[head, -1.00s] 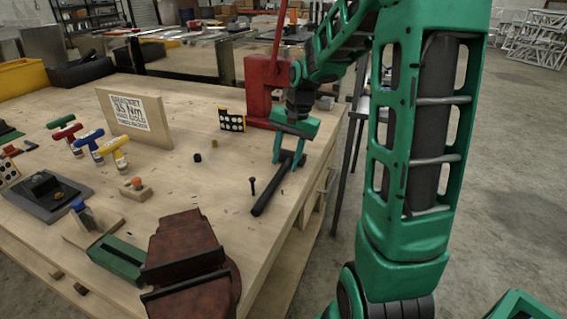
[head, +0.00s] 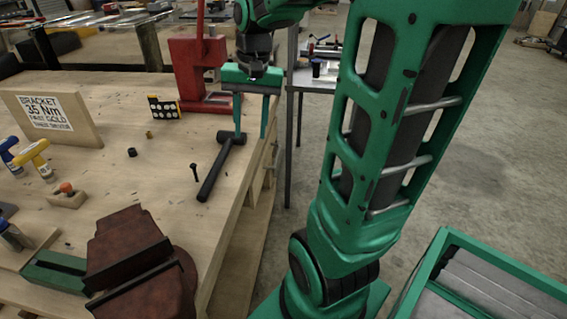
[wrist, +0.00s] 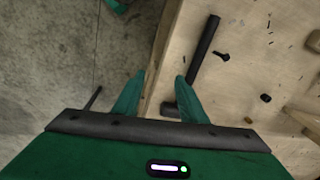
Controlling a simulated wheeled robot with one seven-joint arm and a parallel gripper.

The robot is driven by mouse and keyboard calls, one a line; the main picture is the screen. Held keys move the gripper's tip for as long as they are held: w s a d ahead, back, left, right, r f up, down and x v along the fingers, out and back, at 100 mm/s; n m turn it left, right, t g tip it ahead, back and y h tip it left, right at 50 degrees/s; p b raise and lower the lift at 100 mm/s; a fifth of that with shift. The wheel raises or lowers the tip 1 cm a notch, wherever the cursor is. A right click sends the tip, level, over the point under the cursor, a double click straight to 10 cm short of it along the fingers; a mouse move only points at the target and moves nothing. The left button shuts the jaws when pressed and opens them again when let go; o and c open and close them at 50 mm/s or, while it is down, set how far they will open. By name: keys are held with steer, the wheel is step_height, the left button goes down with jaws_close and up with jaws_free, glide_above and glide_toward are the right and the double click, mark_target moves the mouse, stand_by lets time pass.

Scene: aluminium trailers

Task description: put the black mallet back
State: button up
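The black mallet (head: 214,172) lies on the wooden bench top near its right edge, handle pointing toward the camera and head at the far end. My gripper (head: 251,134) is open and empty, fingers pointing down, by the mallet's head and the bench edge. In the wrist view, my gripper (wrist: 157,82) has its fingers spread. The mallet's handle (wrist: 204,50) runs up beyond the right finger, and its head is partly hidden behind that finger. The left finger shows over the floor. Contact with the mallet cannot be told.
A black bolt (head: 195,172) stands just left of the mallet. A red press (head: 197,65) stands behind, with a dotted card (head: 165,107) beside it. A brown vise (head: 135,260) is at the front. A sign board (head: 50,115) and T-handled tools are at left. Floor lies right of the bench.

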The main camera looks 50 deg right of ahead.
steer(key=s+f+n, duration=0.1)
steer(key=s+f, duration=0.2)
steer(key=s, duration=0.5)
steer(key=s+a+f+n+g, duration=0.1)
steer(key=s+f+n, duration=0.1)
steer(key=s, duration=0.7)
steer(key=shift+a+f, duration=0.15)
steer(key=shift+f, duration=0.25)
steer(key=shift+s, duration=0.1)
